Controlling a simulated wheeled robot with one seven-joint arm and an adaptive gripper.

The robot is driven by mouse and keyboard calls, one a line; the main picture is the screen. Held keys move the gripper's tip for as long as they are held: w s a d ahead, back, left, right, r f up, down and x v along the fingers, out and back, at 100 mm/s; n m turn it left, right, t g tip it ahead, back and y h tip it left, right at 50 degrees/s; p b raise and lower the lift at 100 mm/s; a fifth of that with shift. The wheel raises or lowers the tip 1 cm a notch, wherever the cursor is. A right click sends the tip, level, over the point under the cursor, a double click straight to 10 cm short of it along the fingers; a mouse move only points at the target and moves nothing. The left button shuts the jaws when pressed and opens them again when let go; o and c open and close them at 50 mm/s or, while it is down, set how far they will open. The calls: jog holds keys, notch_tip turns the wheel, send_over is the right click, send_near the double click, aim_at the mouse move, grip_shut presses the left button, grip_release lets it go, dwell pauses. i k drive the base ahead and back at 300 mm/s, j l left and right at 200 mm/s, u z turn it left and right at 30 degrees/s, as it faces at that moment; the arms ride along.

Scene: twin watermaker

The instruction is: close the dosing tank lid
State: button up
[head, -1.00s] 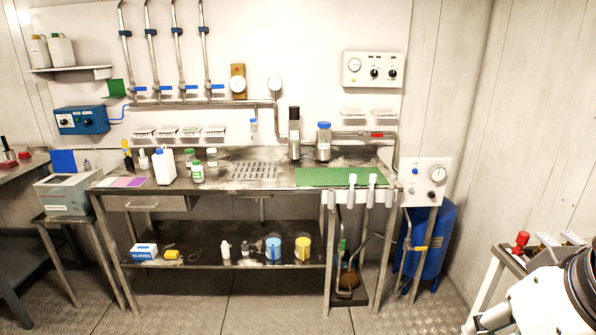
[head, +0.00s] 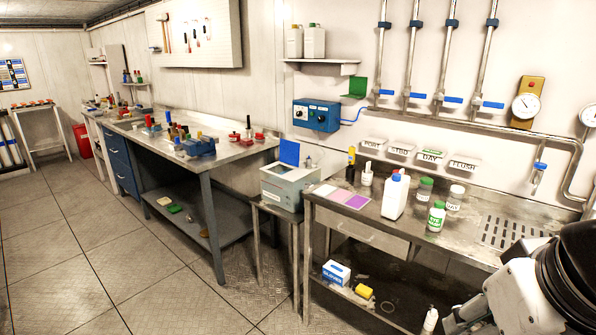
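A grey box-shaped tank (head: 287,187) stands on a small side stand left of the steel bench. It fits the dosing tank, but I cannot read its label. A blue lid (head: 289,152) stands raised and nearly upright at its top back edge, so the tank appears open. My gripper (head: 462,314) shows only in part at the lower right, beside the white and black arm. It is far right of the tank and apart from it. Its fingers are not clear enough to tell whether they are open or shut.
The steel bench (head: 330,222) holds a white jug (head: 395,195) and several small bottles. A blue control box (head: 316,115) and a green flap (head: 355,88) are on the wall above. A workbench (head: 215,165) stands to the left. The floor (head: 150,270) at front left is clear.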

aim_at(289, 150)
jog(key=i+j+u, duration=0.1)
jog(key=i, duration=0.5)
jog(key=i+j+u, duration=0.1)
jog(key=i+j, duration=0.2)
jog(key=i, duration=0.3)
jog(key=i+j+z, duration=0.3)
jog(key=i+j, duration=0.55)
jog(key=j, duration=0.1)
